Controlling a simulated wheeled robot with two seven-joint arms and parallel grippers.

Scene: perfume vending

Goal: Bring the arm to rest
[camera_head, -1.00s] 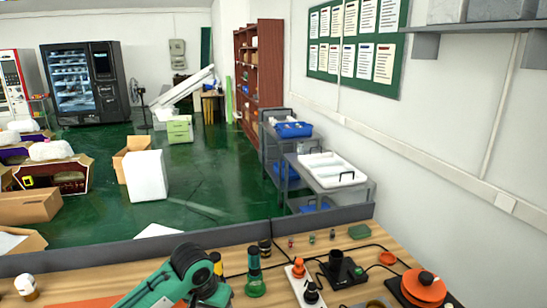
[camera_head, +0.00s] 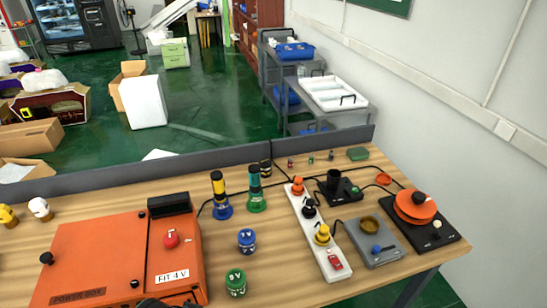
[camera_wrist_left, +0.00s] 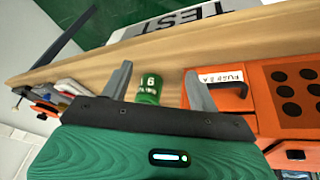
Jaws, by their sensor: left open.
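My left gripper (camera_wrist_left: 158,82) shows in the left wrist view, with its two grey fingers spread apart and nothing held between them. A green cylinder with a white 6 (camera_wrist_left: 149,87) stands beyond the fingers, seen between them and closer to the right finger. The wooden table (camera_wrist_left: 95,72) lies past the fingertips and looks tilted in this view. In the head view no green arm shows over the table. A small dark shape sits at the bottom edge there; I cannot tell what it is. My right gripper is in neither view.
An orange power box (camera_head: 95,262) fills the table's left. Green and blue cylinders (camera_head: 236,283) stand right of it. A white power strip (camera_head: 318,240), a grey device (camera_head: 373,240) and an orange disc device (camera_head: 414,207) sit to the right. A grey barrier (camera_head: 215,160) runs along the back.

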